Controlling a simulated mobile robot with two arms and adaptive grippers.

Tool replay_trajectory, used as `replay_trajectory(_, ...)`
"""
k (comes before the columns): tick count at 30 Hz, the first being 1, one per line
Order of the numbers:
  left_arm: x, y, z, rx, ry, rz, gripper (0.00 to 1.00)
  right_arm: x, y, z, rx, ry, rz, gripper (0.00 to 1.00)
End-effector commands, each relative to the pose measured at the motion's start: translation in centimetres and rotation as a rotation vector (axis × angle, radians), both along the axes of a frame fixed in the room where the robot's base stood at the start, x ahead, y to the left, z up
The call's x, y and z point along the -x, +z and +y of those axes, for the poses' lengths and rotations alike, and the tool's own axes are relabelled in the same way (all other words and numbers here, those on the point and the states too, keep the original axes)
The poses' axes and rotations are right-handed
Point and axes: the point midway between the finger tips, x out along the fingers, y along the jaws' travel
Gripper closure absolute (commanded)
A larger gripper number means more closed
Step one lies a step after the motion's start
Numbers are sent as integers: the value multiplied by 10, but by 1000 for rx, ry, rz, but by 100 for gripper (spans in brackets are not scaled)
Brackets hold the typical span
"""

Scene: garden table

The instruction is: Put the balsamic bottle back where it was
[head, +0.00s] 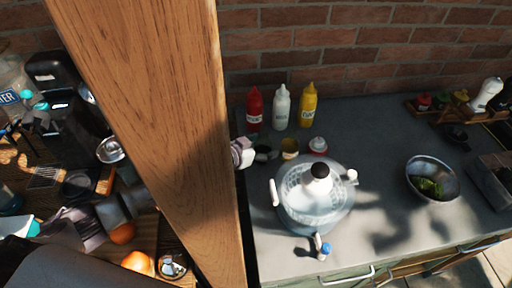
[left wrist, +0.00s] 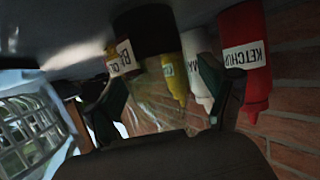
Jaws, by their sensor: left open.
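The balsamic bottle, clear glass with dark liquid low in it, stands upright on the grey counter; its dark part (head: 264,154) shows just right of the wooden post in the head view. In the upside-down left wrist view the bottle (left wrist: 146,34) lies between the two fingers. My left gripper (head: 243,153) reaches out from behind the post, close beside the bottle. Its fingers (left wrist: 160,78) are open on either side of the bottle; whether they touch it I cannot tell. My right gripper is out of view.
Ketchup (head: 254,109), mayo (head: 281,107) and mustard (head: 309,105) bottles stand behind, with a small labelled jar (head: 289,148) nearby. A salad spinner (head: 314,205) stands in front. The wooden post (head: 150,100) hides much of my arm. A metal bowl (head: 433,178) sits right.

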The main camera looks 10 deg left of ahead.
Motion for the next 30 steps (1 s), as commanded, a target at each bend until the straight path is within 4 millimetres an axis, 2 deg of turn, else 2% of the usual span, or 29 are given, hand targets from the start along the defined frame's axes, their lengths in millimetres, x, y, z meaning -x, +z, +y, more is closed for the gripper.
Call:
replay_trajectory(5, 19, 8, 13, -2, 1, 0, 17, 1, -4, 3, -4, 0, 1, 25)
replay_trajectory(12, 60, 27, 39, -3, 0, 1, 17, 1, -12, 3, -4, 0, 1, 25)
replay_trajectory(18, 85, 41, 54, -1, 1, 1, 17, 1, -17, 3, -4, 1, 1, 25)
replay_trajectory(22, 92, 46, 58, -1, 1, -1, 17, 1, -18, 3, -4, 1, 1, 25)
replay_trajectory(30, 94, 47, 59, 0, 1, 0, 17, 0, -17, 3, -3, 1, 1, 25)
